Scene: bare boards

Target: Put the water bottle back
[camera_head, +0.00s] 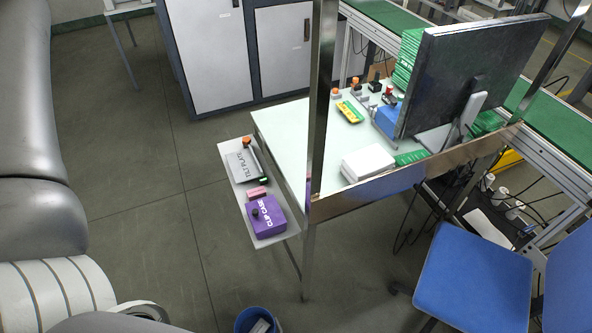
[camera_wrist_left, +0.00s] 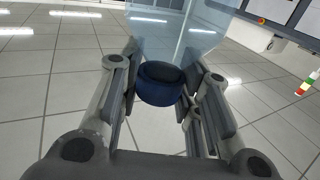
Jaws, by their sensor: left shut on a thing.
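The water bottle (camera_wrist_left: 172,38) shows in the left wrist view as a clear, pale blue body with a dark blue round end (camera_wrist_left: 160,92) toward the camera. My left gripper (camera_wrist_left: 161,78) is shut on it, with a finger on each side of the dark blue end. The far part of the bottle runs out of the top of the picture. I do not make out the bottle or the left gripper's fingers in the head view, where my grey arm fills the left edge. My right gripper is not in view.
A pale table (camera_head: 280,125) holds a white box (camera_head: 368,163) and a monitor (camera_head: 465,75). A side shelf (camera_head: 228,153) carries a purple case (camera_head: 266,216) and a grey box (camera_head: 243,166). A metal post, blue chair (camera_head: 472,275) and blue bin (camera_head: 257,319) stand nearby. Floor left of the shelf is clear.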

